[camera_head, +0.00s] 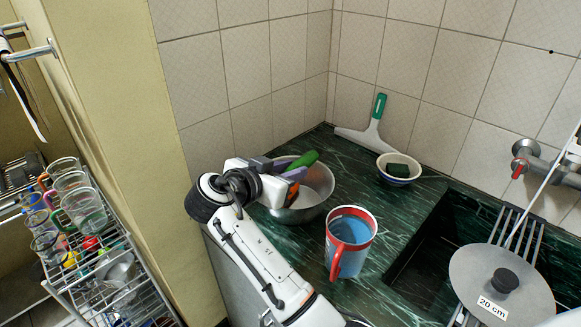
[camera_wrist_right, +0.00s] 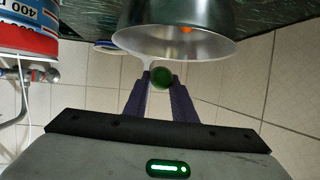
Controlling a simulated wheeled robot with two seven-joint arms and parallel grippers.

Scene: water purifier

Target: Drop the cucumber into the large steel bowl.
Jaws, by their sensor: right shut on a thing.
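The green cucumber (camera_head: 302,160) is held over the large steel bowl (camera_head: 306,211), which stands on the dark green marble counter near the back left. My right gripper (camera_head: 294,171) is shut on the cucumber, above the bowl's left part. In the right wrist view the cucumber (camera_wrist_right: 161,77) shows end-on between the two purple fingers, with the steel bowl (camera_wrist_right: 172,42) beyond it. An orange patch shows inside the bowl; what it is cannot be told. My left gripper is not in view.
A measuring jug (camera_head: 345,262) with a red rim and handle stands right of the bowl. A small bowl with a sponge (camera_head: 398,170) and a squeegee (camera_head: 374,133) are at the back. The sink with a lid (camera_head: 475,277) is at right, a glass rack (camera_head: 100,262) at left.

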